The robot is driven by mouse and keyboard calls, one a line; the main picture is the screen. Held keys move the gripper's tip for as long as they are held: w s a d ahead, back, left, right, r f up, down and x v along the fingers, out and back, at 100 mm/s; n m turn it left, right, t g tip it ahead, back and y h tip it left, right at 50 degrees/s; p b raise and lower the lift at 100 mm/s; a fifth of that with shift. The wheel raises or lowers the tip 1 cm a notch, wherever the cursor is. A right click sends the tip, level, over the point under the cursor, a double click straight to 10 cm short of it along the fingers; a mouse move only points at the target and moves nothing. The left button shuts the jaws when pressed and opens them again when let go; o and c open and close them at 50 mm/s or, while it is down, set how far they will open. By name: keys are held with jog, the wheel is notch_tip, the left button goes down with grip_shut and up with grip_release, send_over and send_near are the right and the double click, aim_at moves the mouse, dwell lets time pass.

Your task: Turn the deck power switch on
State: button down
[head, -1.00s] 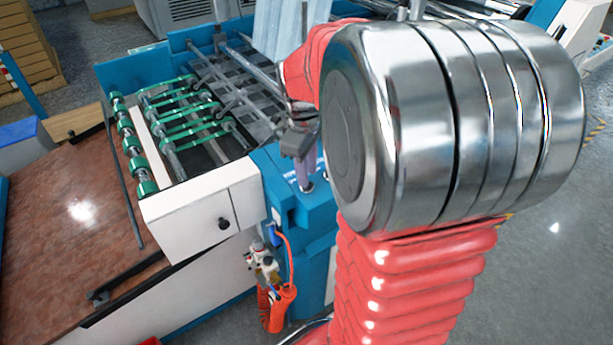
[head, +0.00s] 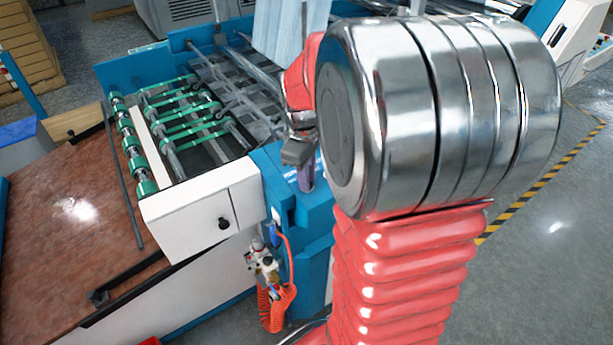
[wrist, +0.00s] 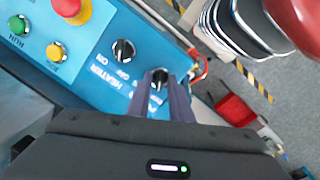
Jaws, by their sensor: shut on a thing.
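A black rotary switch knob (wrist: 158,77) sits on the sloped blue control panel (wrist: 85,72) in the wrist view. I take it for the deck power switch; its label is largely hidden by my fingers. My gripper (wrist: 162,90) is shut on this knob, with a dark finger on each side. I cannot make out which way the knob points. In the head view my gripper (head: 305,175) reaches down to the blue housing beside the machine, and the knob is hidden there.
A heater switch (wrist: 123,50) is close beside the held knob. A red mushroom button (wrist: 68,6), a green button (wrist: 20,24) and a yellow button (wrist: 56,52) are further left. A white cabinet (head: 190,218) and green-banded rollers (head: 185,125) are left of my arm.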

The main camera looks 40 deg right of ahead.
jog(key=shift+a, duration=0.1)
jog(key=shift+m, duration=0.4)
jog(key=m+y, duration=0.1)
jog(key=m, duration=0.4)
jog(key=shift+d, duration=0.2)
jog(key=m+y, duration=0.1)
jog(key=m, duration=0.4)
jog(key=shift+m, duration=0.4)
jog(key=c, duration=1.9)
grip_release()
jog(key=shift+c, duration=0.2)
jog(key=shift+o, duration=0.4)
